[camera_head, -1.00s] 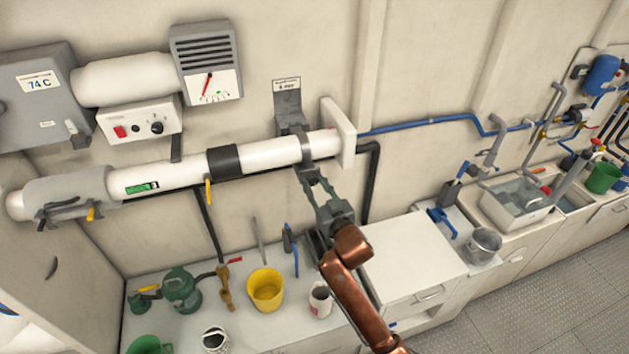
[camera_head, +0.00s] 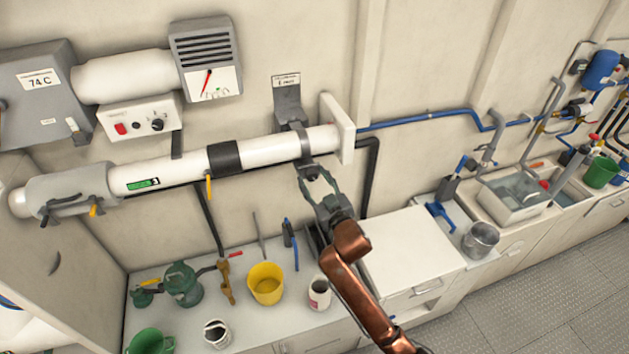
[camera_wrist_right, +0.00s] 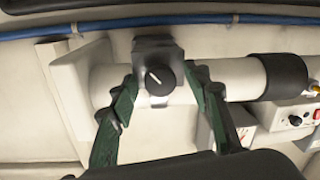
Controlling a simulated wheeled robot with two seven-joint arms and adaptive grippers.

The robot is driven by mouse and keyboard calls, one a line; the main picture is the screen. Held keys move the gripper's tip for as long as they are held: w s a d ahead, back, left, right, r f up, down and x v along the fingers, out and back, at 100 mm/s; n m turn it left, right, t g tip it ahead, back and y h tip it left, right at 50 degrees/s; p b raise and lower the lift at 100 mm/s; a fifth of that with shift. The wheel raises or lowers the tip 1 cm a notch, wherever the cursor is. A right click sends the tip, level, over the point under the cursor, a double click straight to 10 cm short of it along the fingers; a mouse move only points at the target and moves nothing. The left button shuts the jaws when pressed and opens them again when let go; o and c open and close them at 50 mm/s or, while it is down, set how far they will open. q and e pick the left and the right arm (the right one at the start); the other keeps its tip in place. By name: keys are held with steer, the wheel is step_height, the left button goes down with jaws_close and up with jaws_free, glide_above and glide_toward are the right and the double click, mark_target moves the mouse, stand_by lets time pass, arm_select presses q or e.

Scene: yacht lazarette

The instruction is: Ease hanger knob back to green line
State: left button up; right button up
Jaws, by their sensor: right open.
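The hanger knob (camera_wrist_right: 160,78) is round and black with a white pointer line tilted up to the left. It sits on the grey hanger bracket (camera_wrist_right: 156,50) around the white pipe in the right wrist view. My right gripper (camera_wrist_right: 165,82) is open, with one green finger on each side of the knob and a visible gap to it. I cannot make out a green line at the knob. My left gripper is not in view.
The white pipe (camera_head: 275,152) runs along the wall with a black sleeve (camera_head: 224,158) and a wall flange (camera_head: 338,125). A blue line (camera_head: 410,119) runs right of it. Below, a counter holds a yellow bucket (camera_head: 265,284), a white can (camera_head: 319,293) and tools.

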steer(key=v, duration=1.2)
